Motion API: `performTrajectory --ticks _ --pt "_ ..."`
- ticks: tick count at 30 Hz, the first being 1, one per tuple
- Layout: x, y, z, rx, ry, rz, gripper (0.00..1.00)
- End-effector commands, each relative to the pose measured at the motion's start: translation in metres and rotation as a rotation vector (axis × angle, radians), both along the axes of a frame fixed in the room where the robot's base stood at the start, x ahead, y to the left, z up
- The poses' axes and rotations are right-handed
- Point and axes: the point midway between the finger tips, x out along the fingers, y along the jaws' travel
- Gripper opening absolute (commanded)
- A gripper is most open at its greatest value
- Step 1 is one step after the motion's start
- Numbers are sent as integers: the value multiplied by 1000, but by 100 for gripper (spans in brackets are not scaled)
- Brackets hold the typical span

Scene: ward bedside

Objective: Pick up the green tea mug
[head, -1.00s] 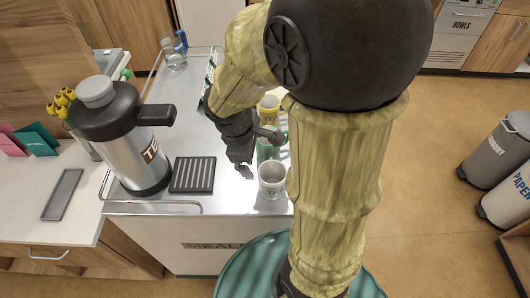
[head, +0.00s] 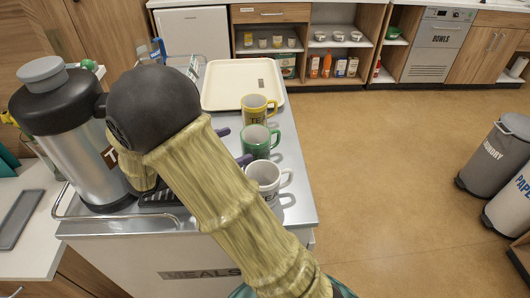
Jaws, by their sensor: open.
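The green mug (head: 257,146) stands upright on the metal trolley top, its handle to the right. It is the middle one of a row of mugs, between a yellow mug (head: 254,112) behind and a white mug (head: 264,179) in front. My gripper (head: 233,146) is mostly hidden behind my arm. Only its two dark fingertips show, spread apart, just left of the green mug and pointing towards it. Nothing shows between them. Whether a fingertip touches the mug cannot be told.
A cream tray (head: 225,103) lies behind the mugs. A large steel urn (head: 85,160) stands at the left of the trolley, with a dark slotted drip tray partly hidden by my arm. Floor (head: 400,150) right of the trolley is clear; grey bins (head: 493,158) stand far right.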

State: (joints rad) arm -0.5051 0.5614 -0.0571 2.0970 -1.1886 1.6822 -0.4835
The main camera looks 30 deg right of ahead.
Motion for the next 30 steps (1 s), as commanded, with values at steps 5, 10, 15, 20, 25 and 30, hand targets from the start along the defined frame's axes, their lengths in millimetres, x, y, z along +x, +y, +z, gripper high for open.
performTrajectory --ticks 5,10,15,20,25,30 --pt "0 9 -7 -46 -50 -13 94" --pt "0 9 -6 -45 -51 -13 94" --pt "0 4 -6 -44 -49 -14 94" --pt "1 -13 -6 -44 -50 -16 94" --pt "1 -15 -6 -43 -50 -13 94" --pt "1 -16 -6 -43 -49 -14 94"
